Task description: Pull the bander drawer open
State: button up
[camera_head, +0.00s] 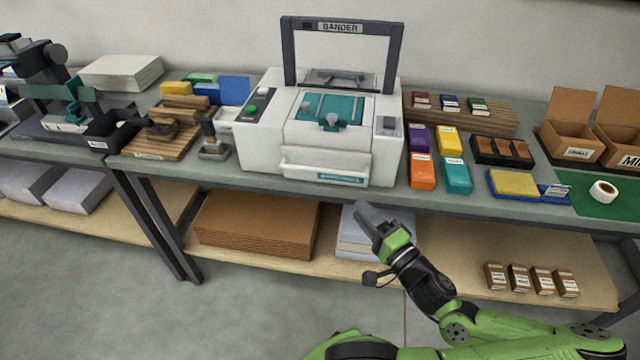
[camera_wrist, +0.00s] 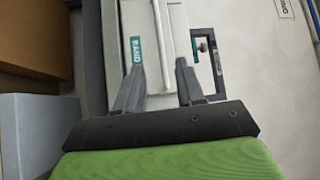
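The bander (camera_head: 262,135) is a white machine with a dark arch labelled BANDER and a teal top plate, standing on the grey table. Its white drawer (camera_head: 325,170) is on the lower front, with a bar handle and a teal label; it looks shut. My gripper (camera_head: 366,212) is in front of and below the drawer, apart from it, near the table's front edge. In the wrist view my gripper (camera_wrist: 158,68) has its two fingers spread with nothing between them, pointing at the drawer handle (camera_wrist: 163,45), which lies ahead of the gap.
Purple, yellow, orange and teal packs (camera_head: 452,174) stand right of the bander. A stamp-like tool (camera_head: 213,140) stands close on its left. The table's front edge (camera_head: 300,190) runs below the drawer. Brown sheets (camera_head: 255,225) lie on the lower shelf.

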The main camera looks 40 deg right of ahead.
jog(key=b, duration=0.4)
send_near(327, 175)
jog(key=a+r, duration=0.3)
jog(key=r, duration=0.1)
jog(key=w, duration=0.2)
jog(key=w+r, duration=0.1)
jog(key=w, duration=0.1)
jog(key=w+d, duration=0.1)
jog(key=w, duration=0.1)
jog(key=shift+w+r, duration=0.25)
jog(key=shift+r, duration=0.05)
grip_shut()
